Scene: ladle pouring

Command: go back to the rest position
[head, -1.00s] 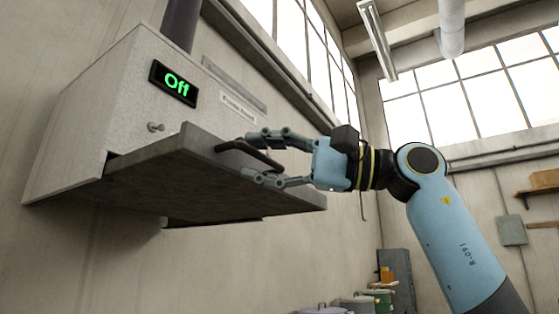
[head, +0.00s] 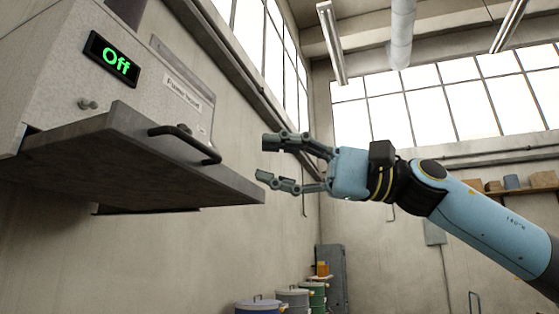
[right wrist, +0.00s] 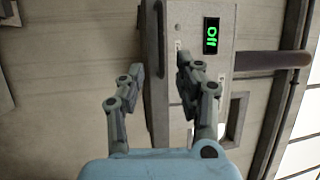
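My right gripper (head: 266,160) is open and empty in the head view. Its two fingers point left toward the fume hood, with a clear gap to the hood's black bar handle (head: 185,141). The handle is on the edge of a grey panel (head: 120,160) that juts out from the hood. My left gripper is not in view.
The fume hood (head: 60,75) is on the left wall, and its green display (head: 113,59) reads "Off". Several lidded bins (head: 292,298) and a grey cabinet (head: 331,272) stand low at the back. A shelf with boxes (head: 543,180) is at far right. The air around my right arm is clear.

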